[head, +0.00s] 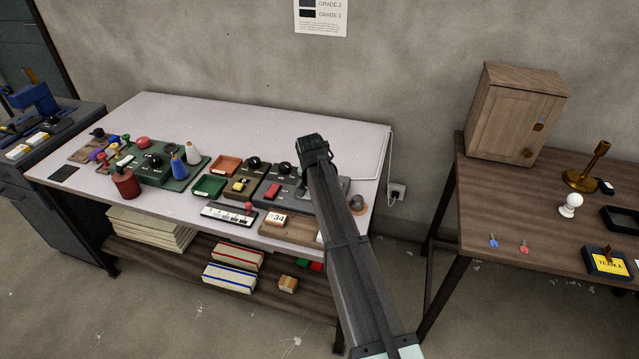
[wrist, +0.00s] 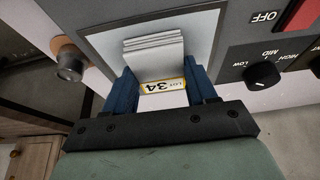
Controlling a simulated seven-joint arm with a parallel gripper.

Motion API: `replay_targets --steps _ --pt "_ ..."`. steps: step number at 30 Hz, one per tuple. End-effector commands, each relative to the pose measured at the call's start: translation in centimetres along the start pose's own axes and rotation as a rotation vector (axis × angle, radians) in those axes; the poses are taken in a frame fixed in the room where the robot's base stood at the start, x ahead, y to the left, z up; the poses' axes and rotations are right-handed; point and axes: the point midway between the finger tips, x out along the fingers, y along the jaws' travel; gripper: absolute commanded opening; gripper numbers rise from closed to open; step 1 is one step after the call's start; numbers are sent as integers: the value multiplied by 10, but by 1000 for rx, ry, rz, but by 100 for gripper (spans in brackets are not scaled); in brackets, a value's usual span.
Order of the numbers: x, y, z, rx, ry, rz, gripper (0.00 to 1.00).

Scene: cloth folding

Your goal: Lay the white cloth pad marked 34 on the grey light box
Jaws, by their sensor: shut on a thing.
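The white cloth pad (wrist: 153,58) shows in the wrist view as a folded, layered stack with a yellow-edged label reading 34. My gripper (wrist: 160,82) is shut on it, with one blue finger at each side. The pad is over the pale panel of the grey light box (wrist: 236,62); I cannot tell whether it touches the panel. The light box (head: 268,201) also shows in the head view, on the white-topped bench, with a red switch and a black knob. My gripper (head: 312,148) and arm hide part of its panel and the pad there.
Left of the light box are red and green trays (head: 210,185) and a dark unit with a knob. A wooden tray (head: 292,230) with a tag reading 34 is at the bench front. A round metal knob (wrist: 70,60) stands beside the box. The bench back (head: 230,120) is clear.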

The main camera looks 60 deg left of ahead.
Motion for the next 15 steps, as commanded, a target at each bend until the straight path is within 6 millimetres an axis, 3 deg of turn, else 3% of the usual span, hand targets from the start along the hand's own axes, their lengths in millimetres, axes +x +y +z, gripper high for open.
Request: replay_targets --steps 2,3,10,15 --pt "2 0 1 0 0 0 27" --pt "2 0 1 0 0 0 60" --pt "2 0 1 0 0 0 82" --pt "2 0 1 0 0 0 82"
